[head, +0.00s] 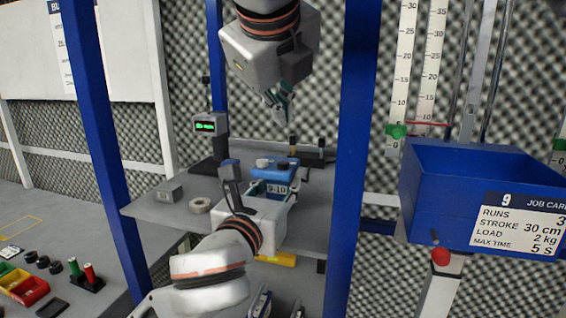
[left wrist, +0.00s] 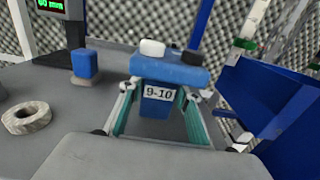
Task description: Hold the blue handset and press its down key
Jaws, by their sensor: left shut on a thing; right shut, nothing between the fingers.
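The blue handset (head: 273,173) has a wide top with a white key and a black key, and a narrower body labelled 9-10. It also shows in the left wrist view (left wrist: 168,72), upright, with the white key (left wrist: 152,48) on the left and the black key (left wrist: 192,57) on the right. Key markings cannot be read. My left gripper (left wrist: 158,105) is shut on the handset's body, one finger on each side, below the top. My right gripper (head: 281,113) points down from above, shut and empty, apart from the handset by a clear gap.
A blue bin (head: 470,170) with a job card stands to the right. A blue post (head: 352,150) rises between it and the handset. A ring (head: 200,205), a grey box (head: 168,191) and a green-lit display (head: 206,125) are on the left of the grey table.

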